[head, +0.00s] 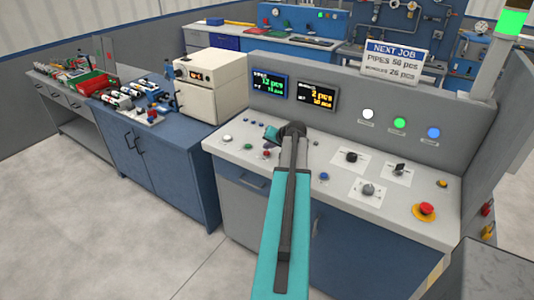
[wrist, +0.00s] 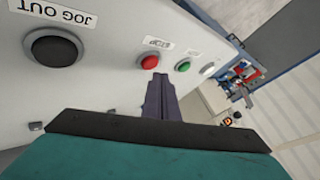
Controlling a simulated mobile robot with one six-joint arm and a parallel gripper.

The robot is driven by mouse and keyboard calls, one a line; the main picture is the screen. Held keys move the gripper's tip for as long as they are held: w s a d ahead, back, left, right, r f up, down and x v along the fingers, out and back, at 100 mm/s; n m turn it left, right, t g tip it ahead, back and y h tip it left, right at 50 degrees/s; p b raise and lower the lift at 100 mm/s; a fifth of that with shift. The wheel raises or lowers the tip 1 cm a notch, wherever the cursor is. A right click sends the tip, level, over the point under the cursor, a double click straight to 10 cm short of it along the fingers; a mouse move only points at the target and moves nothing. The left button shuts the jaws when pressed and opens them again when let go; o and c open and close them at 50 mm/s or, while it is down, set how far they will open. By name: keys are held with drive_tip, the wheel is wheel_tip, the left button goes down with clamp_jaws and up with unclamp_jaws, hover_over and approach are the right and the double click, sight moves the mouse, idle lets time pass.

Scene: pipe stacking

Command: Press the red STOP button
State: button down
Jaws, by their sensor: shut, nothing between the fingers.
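The red STOP button (wrist: 149,61) is a small round button in a metal ring on the light panel, upside down in the wrist view beside its STOP label (wrist: 157,43). In the head view the red button (head: 265,153) shows small on the console top, just below my gripper (head: 271,133). My gripper also shows in the wrist view (wrist: 158,77), its dark fingers shut together and empty. The fingertips appear very close to the red button in that picture; whether they touch it I cannot tell.
A green button (wrist: 183,66) and a white button (wrist: 207,69) sit beside the red one. A large black JOG OUT button (wrist: 53,47) lies farther left. A red mushroom button (head: 426,210) stands at the console's right. Display screens (head: 316,95) rise behind.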

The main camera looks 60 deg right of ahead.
sight(268, 154)
drive_tip(key=shift+f, duration=0.2)
drive_tip(key=shift+f+b, duration=0.25)
drive_tip(key=shift+b, duration=0.25)
drive_tip(key=shift+f+b, duration=0.35)
drive_tip(key=shift+f, duration=0.05)
idle(0.7)
drive_tip(key=shift+r, duration=0.1)
idle(0.4)
drive_tip(key=shift+r, duration=0.7)
drive_tip(key=shift+r, duration=0.1)
drive_tip(key=shift+r+p, duration=1.2)
drive_tip(key=shift+r, duration=1.25)
